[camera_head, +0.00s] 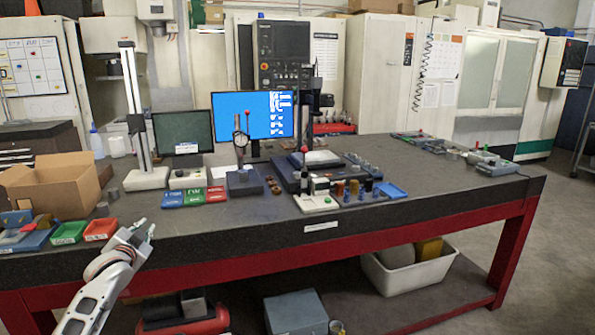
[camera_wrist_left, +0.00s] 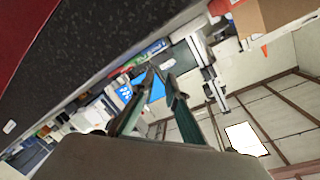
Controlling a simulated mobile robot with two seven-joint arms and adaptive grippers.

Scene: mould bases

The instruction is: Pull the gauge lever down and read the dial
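The dial gauge (camera_head: 240,139) stands upright on a small dark block base (camera_head: 243,183) near the middle of the bench. Its round dial is too small to read. My left gripper (camera_head: 146,227) is in front of the bench's front edge at the lower left, well apart from the gauge. Its two fingers also show in the left wrist view (camera_wrist_left: 162,74), with a gap between their tips and nothing held. My right gripper is in neither view.
Red, green and blue trays (camera_head: 193,197) lie left of the gauge, beside a tall height stand (camera_head: 147,178). A cardboard box (camera_head: 55,188) is at the far left. Monitors (camera_head: 230,115) stand behind. A dark plate fixture (camera_head: 318,168) is to the right.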

